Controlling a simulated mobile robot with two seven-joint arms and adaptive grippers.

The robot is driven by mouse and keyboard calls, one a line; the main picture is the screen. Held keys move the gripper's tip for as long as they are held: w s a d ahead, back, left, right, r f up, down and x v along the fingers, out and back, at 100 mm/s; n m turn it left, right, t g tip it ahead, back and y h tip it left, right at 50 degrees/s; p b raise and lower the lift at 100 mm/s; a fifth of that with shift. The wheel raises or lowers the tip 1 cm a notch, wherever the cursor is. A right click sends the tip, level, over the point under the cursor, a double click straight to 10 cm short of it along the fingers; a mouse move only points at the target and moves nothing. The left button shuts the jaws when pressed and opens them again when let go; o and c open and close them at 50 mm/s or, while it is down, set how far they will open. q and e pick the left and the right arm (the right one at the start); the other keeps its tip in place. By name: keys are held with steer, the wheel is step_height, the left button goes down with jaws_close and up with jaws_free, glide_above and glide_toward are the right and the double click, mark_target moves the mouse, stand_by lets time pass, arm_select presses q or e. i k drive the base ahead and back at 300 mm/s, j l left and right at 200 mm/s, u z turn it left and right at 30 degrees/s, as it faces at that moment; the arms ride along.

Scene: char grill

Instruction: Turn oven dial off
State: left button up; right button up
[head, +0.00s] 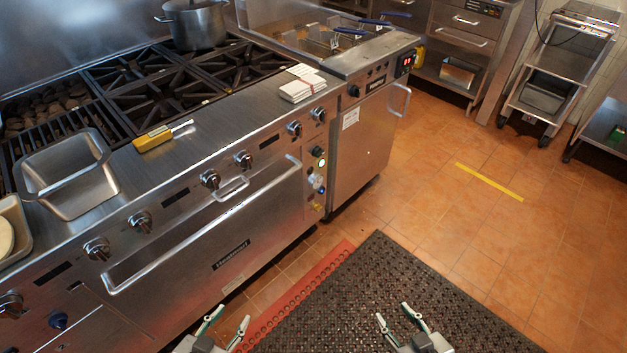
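A steel range and oven (245,215) fills the left half of the head view. Its front edge has several silver-and-black knobs, among them one at the left (97,249) and one in the middle (210,179). A small side panel to the right of the oven door has a black dial (317,151) with a lit indicator below it. Which way the dial points is too small to tell. My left gripper (226,322) is open and empty at the bottom, in front of the oven and apart from it. My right gripper (396,315) is open and empty over the dark mat.
A dark rubber mat (390,275) with a red edge lies before the range. The oven door handle (130,285) sticks out. A steel pan (65,170), yellow-handled tool (152,138) and towels (302,86) rest on the range.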

mark_target(317, 152)
steer(key=l+u, duration=0.1)
steer(key=u, duration=0.45)
steer(key=i+l+u, duration=0.1)
steer(key=l+u, duration=0.2)
steer(key=l, duration=0.15)
steer(key=l+u, duration=0.3)
steer(key=l, duration=0.2)
steer(key=l+u, duration=0.2)
steer(key=l, duration=0.8)
steer(key=l+u, duration=0.2)
steer(key=l, duration=0.75)
steer(key=k+l, duration=0.1)
steer(key=l, duration=0.5)
steer(key=k+l, duration=0.1)
steer(key=l, duration=1.1)
steer(key=k, duration=0.05)
